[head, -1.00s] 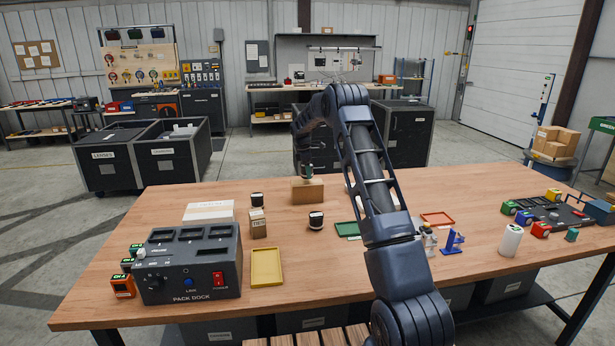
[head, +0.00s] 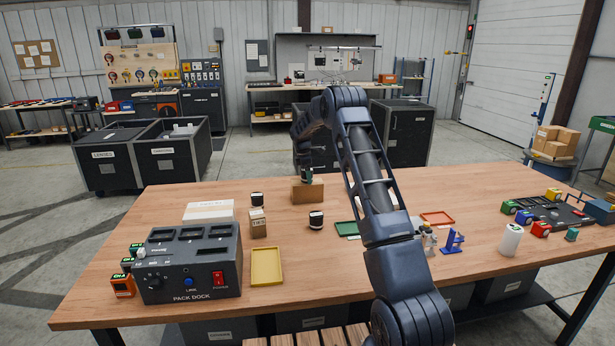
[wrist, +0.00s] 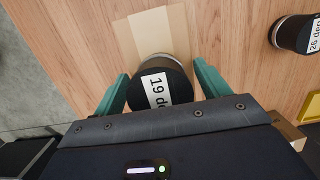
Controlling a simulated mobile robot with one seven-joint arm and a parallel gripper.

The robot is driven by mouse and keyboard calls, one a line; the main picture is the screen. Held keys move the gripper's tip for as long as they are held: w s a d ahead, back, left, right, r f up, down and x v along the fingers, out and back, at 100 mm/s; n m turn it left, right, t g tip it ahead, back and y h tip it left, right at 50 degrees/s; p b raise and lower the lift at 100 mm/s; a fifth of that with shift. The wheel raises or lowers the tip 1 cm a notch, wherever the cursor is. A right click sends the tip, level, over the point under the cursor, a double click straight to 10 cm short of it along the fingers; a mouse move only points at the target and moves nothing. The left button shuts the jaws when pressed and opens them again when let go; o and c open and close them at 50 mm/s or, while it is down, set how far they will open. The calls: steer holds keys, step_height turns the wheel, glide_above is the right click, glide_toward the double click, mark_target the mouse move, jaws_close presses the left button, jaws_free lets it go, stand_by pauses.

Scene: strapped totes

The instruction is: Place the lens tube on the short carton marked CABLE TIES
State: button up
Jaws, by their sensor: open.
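A black lens tube (wrist: 160,82) with a white label reading "19 d…" stands on a brown carton (wrist: 150,28) with a pale tape strip in the wrist view. My gripper (wrist: 163,85) is open, with one green finger on each side of the tube. In the head view my gripper (head: 307,176) is over the brown carton (head: 307,193), and the tube is mostly hidden there. No marking on this carton can be read. A second tube, labelled "26 deg" (wrist: 296,33), stands on the table; another tube (head: 257,199) is by a smaller carton (head: 258,225).
A white box (head: 209,211) lies left of the cartons. The pack dock (head: 190,265) and a yellow tray (head: 266,266) are in front. A green tray (head: 347,229), a red tray (head: 437,218) and a white cylinder (head: 510,239) are to the right.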

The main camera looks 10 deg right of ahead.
steer(key=r, duration=0.4)
steer(key=a+r, duration=0.1)
steer(key=r, duration=0.7)
steer(key=shift+a+r, duration=0.15)
steer(key=shift+a, duration=0.25)
steer(key=s+d+r+m+t, duration=0.1)
steer(key=s+d+r+m, duration=0.15)
steer(key=s+r, duration=0.55)
steer(key=s+d+r+m+y, duration=0.1)
steer(key=s+r+m, duration=0.3)
steer(key=s, duration=0.8)
steer(key=s+d+r+m+t, duration=0.1)
steer(key=s+d+r+m, duration=0.1)
steer(key=s+r, duration=0.65)
steer(key=s+d+f+m+t, duration=0.1)
steer(key=s+f+m, duration=0.2)
steer(key=s, duration=0.8)
steer(key=s+d+f+m, duration=0.1)
steer(key=s+f+m, duration=0.2)
steer(key=s, duration=0.9)
steer(key=s+d+f+m+t, duration=0.1)
steer(key=s+f+m, duration=0.2)
steer(key=s, duration=0.8)
steer(key=shift+s+f+t+y, duration=0.3)
steer(key=shift+f+y, duration=0.1)
steer(key=shift+f, duration=0.05)
